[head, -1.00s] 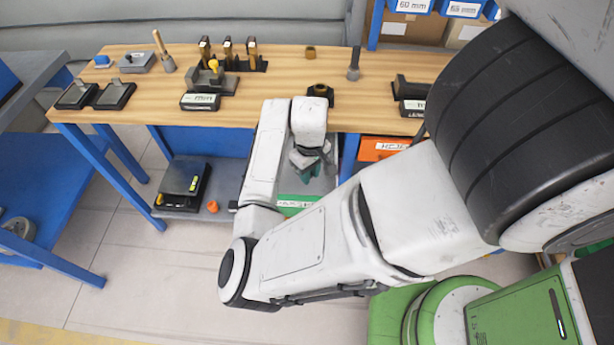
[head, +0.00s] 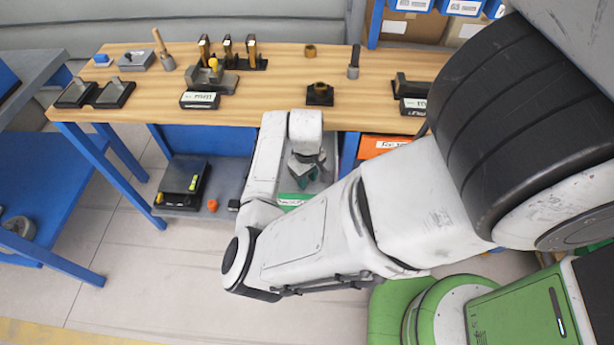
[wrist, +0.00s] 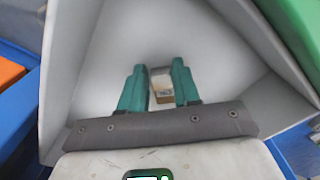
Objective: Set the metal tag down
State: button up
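My gripper (head: 306,176) hangs in front of the workbench's front edge, above a pale grey bin with a green label (head: 293,199). In the wrist view its two teal fingers (wrist: 161,88) point into the bin's pale, slanted-wall interior (wrist: 215,60). A small piece, grey at the top and brownish below, fills the narrow gap between the fingertips; it looks like the metal tag (wrist: 162,86). Both fingers appear to touch its sides. Its lower end and its distance from the bin floor are hard to tell. The tag cannot be made out in the head view.
The wooden benchtop (head: 280,105) holds stamps, black trays (head: 114,95), a labelled fixture (head: 200,100) and a black block with a brass ring (head: 319,94). An orange bin (head: 380,145) is right of my gripper. A scale (head: 183,183) sits on the lower shelf at left.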

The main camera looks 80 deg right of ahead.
jog(key=o, duration=0.3)
jog(key=shift+r, duration=0.1)
jog(key=w+d+r+n+h, duration=0.1)
jog(key=w+d+r+h, duration=0.1)
jog(key=r, duration=0.7)
jog(key=w+d+r+n+h, duration=0.1)
jog(key=w+r+n+h, duration=0.15)
jog(key=r, duration=0.65)
jog(key=s+a+f+n+y, duration=0.1)
jog(key=a+f, duration=0.2)
jog(key=a, duration=0.6)
jog(key=s+a+f+n+y, duration=0.1)
jog(key=a+f, duration=0.3)
jog(key=a, duration=0.5)
jog(key=s+a+f+n+t+y, duration=0.1)
jog(key=a+f, duration=0.3)
jog(key=a, duration=0.5)
jog(key=shift+a+f+n+y, duration=0.25)
jog(key=shift+n+y, duration=0.3)
jog(key=shift+y, duration=0.1)
